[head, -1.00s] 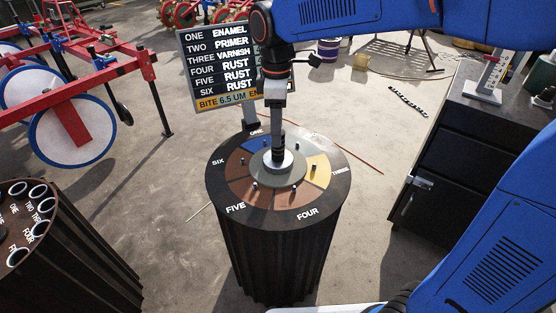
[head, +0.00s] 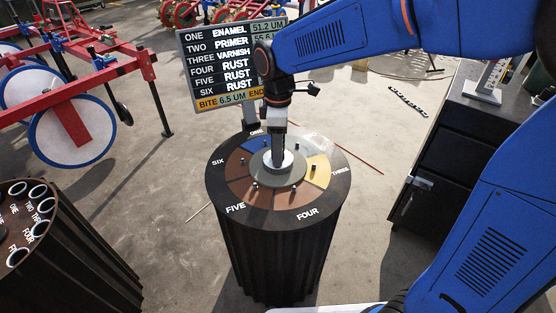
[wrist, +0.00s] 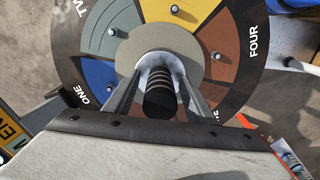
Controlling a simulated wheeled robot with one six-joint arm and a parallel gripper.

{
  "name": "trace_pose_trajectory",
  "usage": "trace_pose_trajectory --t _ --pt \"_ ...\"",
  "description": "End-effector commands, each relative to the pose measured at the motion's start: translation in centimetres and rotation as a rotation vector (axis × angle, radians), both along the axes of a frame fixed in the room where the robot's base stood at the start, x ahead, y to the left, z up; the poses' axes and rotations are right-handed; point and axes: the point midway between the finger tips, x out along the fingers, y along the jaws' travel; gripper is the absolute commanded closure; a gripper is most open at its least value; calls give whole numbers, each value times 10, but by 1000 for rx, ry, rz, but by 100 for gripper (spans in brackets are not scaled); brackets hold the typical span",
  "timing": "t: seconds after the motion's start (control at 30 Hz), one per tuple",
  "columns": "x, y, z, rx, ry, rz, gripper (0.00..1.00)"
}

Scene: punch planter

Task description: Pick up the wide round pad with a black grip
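The round pad (head: 287,166) is pale and sits flat at the centre of the drum top. Its black ribbed grip (wrist: 160,97) stands up from it, seen nearly end-on in the wrist view. My gripper (head: 278,158) points straight down over the pad. In the wrist view my gripper's two fingers (wrist: 158,84) stand on either side of the grip, and gaps seem to show between them and it. The fingertips are low, near the pad; contact is hard to judge. The fingers hide part of the pad in the head view.
The dark drum (head: 270,250) has a ring of coloured, numbered sectors with small pegs around the pad. A readout board (head: 222,65) stands behind it. A second drum (head: 75,250) is at the left, and a dark cabinet (head: 440,150) at the right. Floor lies between them.

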Motion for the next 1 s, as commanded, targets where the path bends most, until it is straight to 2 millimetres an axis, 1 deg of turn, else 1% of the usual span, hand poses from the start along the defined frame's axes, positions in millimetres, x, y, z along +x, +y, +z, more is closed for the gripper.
trace_pose_trajectory --t 0.03,0.07,0.1,0.17,0.2,0.43,0.57,0.67,0.9,1.0 --pt "0 0 0 0 0 0 61" --pt "0 0 0 0 0 0 68" --pt "0 0 0 0 0 0 78" --pt "0 0 0 0 0 0 92" --pt "0 0 0 0 0 0 94" --pt "0 0 1 1 -1 0 93" --pt "1 0 8 2 -2 0 93" --pt "1 0 22 2 -3 0 93" --pt "1 0 65 2 -3 0 93" --pt "0 0 80 1 -2 0 93"
